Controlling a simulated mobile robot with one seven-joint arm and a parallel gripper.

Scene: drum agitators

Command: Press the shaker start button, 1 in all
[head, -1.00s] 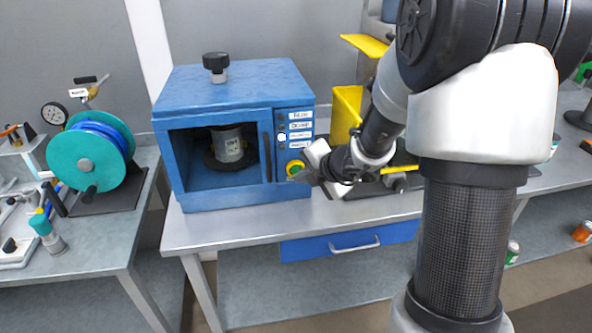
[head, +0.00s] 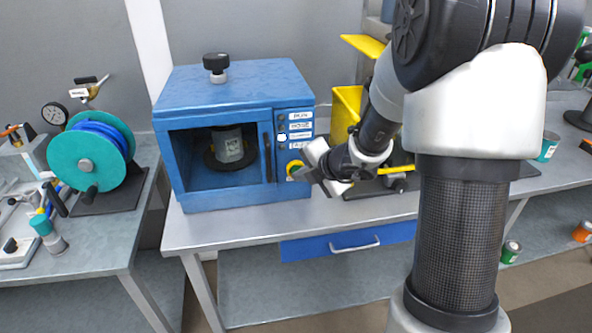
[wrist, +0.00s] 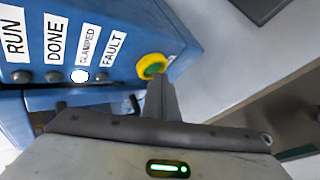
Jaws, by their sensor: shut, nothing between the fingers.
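The blue shaker (head: 222,88) stands on the bench, with a metal can (head: 228,143) inside its front opening. Its start button, a green centre in a yellow ring, shows in the wrist view (wrist: 152,66) at the panel's edge. In the head view the button (head: 294,166) is partly hidden by my gripper (head: 301,174). My gripper is shut and empty. In the wrist view its fingertips (wrist: 157,82) lie just below the button's ring; I cannot tell whether they touch it. The lamp by the CLAMPED label (wrist: 80,76) glows white; the RUN, DONE and FAULT lamps are dark.
A black knob (head: 215,62) tops the shaker. A yellow stand (head: 347,108) is close behind my arm at right. A teal reel (head: 88,160) stands on the left bench. A blue drawer (head: 345,243) hangs below the bench, whose front strip is clear.

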